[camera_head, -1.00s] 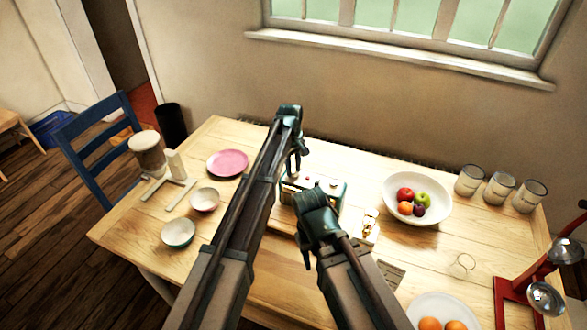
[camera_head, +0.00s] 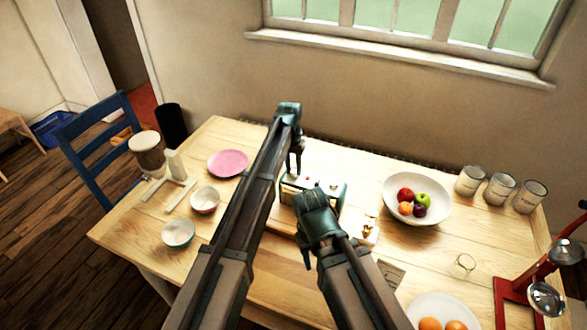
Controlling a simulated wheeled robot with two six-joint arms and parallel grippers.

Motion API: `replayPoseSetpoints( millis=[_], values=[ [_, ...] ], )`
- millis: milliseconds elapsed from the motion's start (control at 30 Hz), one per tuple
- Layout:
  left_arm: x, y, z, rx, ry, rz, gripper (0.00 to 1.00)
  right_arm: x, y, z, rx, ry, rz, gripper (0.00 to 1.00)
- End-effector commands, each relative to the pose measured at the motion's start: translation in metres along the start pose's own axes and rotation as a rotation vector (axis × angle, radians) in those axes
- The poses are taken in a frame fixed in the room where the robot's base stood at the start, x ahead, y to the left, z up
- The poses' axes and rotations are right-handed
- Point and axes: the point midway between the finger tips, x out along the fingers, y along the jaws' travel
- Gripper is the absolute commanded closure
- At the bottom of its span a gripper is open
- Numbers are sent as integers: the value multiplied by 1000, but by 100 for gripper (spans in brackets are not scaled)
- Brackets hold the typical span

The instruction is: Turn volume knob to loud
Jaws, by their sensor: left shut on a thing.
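The radio (camera_head: 328,188) is a small green and cream box standing on the table, partly hidden behind my arms. Its top has small knobs, with a reddish spot showing. My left gripper (camera_head: 294,172) points down at the left end of the radio's top and is shut on what appears to be the volume knob, which its fingers hide. My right gripper (camera_head: 306,262) hangs low in front of the radio, apart from its top; its fingers are too hidden to tell whether they are open.
A pink plate (camera_head: 228,163) and two small bowls (camera_head: 178,232) lie left. A small gold-topped item (camera_head: 369,225) sits close to my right arm.

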Motion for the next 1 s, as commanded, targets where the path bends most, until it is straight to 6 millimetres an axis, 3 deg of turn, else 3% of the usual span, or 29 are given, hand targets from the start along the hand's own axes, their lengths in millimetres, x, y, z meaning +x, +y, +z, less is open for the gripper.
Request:
replayPoseSetpoints(
  millis=[600, 1000],
  values=[
    [0, 0, -1, 574, -31, 0, 100, 0, 0, 0, 0, 0, 0, 56],
    [0, 1, -1, 835, -44, 0, 100, 0, 0, 0, 0, 0, 0, 56]
  ],
)
